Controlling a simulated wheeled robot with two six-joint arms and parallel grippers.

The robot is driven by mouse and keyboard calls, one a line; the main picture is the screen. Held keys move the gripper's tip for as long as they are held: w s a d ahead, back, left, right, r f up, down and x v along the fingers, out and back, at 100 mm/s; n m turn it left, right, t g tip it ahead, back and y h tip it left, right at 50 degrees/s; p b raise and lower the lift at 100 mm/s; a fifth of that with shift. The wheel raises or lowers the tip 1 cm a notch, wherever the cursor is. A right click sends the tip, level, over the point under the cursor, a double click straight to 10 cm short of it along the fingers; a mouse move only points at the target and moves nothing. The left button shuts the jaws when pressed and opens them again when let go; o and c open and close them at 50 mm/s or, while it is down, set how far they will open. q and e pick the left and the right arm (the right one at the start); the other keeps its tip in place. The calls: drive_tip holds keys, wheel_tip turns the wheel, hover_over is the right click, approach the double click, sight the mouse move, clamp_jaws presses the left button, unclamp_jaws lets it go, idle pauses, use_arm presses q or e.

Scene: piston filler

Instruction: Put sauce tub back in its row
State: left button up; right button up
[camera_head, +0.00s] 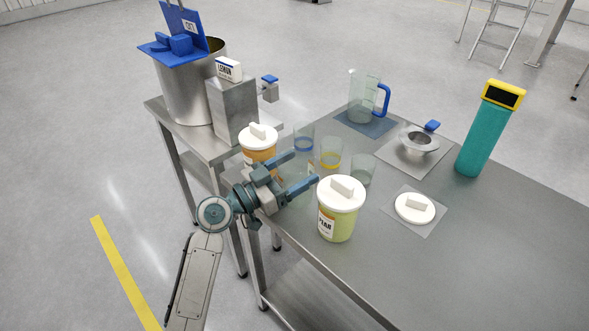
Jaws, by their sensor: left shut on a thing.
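A sauce tub with a white knobbed lid and yellow-green contents, labelled PEAR (336,222), stands upright at the table's near edge. An orange sauce tub (261,155) with a similar lid stands farther back along that edge, its lower part hidden by my left gripper. My left gripper (305,167) is between the two tubs, fingers pointing up and right. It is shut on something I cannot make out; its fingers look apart. The lower fingertip is close to the pear tub's lid; I cannot tell if they touch. My right gripper is not in view.
Clear cups with blue (304,139), yellow (331,154) and greenish (363,171) bases stand just beyond. The table's right front (470,270) is clear.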

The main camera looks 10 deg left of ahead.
sight(280, 180)
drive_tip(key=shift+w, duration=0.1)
use_arm(q)
drive_tip(key=shift+f, duration=0.1)
drive_tip(key=o, duration=1.3)
drive_tip(key=shift+o, duration=0.5)
drive_tip(key=shift+r, duration=0.2)
drive_tip(key=v, duration=0.2)
drive_tip(key=b+v, duration=0.1)
drive_tip(key=v, duration=0.1)
drive_tip(key=b+v, duration=0.1)
drive_tip(key=v, duration=0.1)
drive_tip(key=shift+f, duration=0.3)
drive_tip(key=shift+r+b+v, duration=0.15)
drive_tip(key=shift+b+v, duration=0.55)
drive_tip(key=shift+v, duration=0.75)
drive_tip(key=shift+r+b+v, duration=0.15)
drive_tip(key=shift+b+v, duration=0.5)
drive_tip(key=shift+v, duration=0.85)
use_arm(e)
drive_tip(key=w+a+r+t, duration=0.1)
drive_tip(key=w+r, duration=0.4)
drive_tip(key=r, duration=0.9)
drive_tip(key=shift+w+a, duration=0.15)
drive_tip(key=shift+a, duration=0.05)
